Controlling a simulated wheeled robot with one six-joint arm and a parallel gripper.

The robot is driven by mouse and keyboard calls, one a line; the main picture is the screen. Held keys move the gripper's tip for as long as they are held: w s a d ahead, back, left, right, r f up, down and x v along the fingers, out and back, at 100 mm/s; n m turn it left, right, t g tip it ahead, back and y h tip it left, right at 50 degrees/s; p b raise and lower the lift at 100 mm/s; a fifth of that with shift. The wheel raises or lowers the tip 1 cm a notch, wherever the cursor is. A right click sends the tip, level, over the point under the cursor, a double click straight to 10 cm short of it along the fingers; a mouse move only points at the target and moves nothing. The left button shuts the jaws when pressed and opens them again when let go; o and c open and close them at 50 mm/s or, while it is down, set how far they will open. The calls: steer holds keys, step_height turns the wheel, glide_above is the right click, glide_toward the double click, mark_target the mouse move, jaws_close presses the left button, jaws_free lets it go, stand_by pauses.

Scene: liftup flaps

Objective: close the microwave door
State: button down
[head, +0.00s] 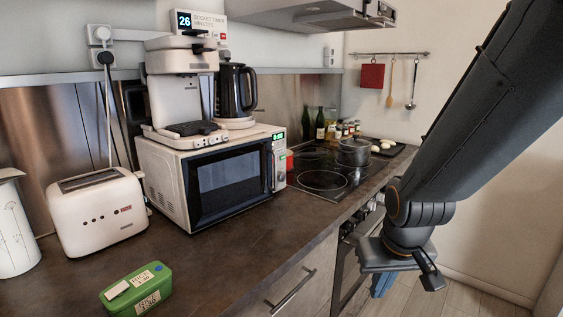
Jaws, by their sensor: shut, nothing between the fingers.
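The white microwave (165,185) stands on the dark counter below the coffee machine. Its door (228,176), with a black frame and dark window, faces front right, and its dark handle is at the right side by the control panel. The door looks flush with the body or nearly so; I cannot tell whether a small gap remains. My gripper (382,286) is at the lower right, past the counter's front edge and well apart from the microwave. It points down, its blue fingers shut and empty.
A coffee machine (183,90) and a black kettle (235,91) stand on the microwave. A toaster (97,212) and green box (136,290) are left and in front. A pot (353,152) sits on the hob (322,180). A drawer handle (291,292) juts below the counter.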

steer(key=w+a+r+n+t+y+p, duration=0.1)
steer(key=w+r+t, duration=0.15)
steer(key=w, duration=0.65)
steer(key=w+a+r+n+t+y+p, duration=0.15)
steer(key=w+t, duration=0.25)
steer(key=w, duration=0.5)
steer(key=w+a+r+n+t+y, duration=0.2)
steer(key=w+a+y, duration=0.1)
steer(key=a+y, duration=0.15)
steer(key=w+a+r+n+t+y, duration=0.2)
steer(key=a+r+y, duration=0.15)
steer(key=a, duration=0.25)
steer(key=p+x, duration=0.3)
steer(key=x, duration=1.1)
steer(key=shift+w, duration=0.15)
steer(key=shift+a+f, duration=0.1)
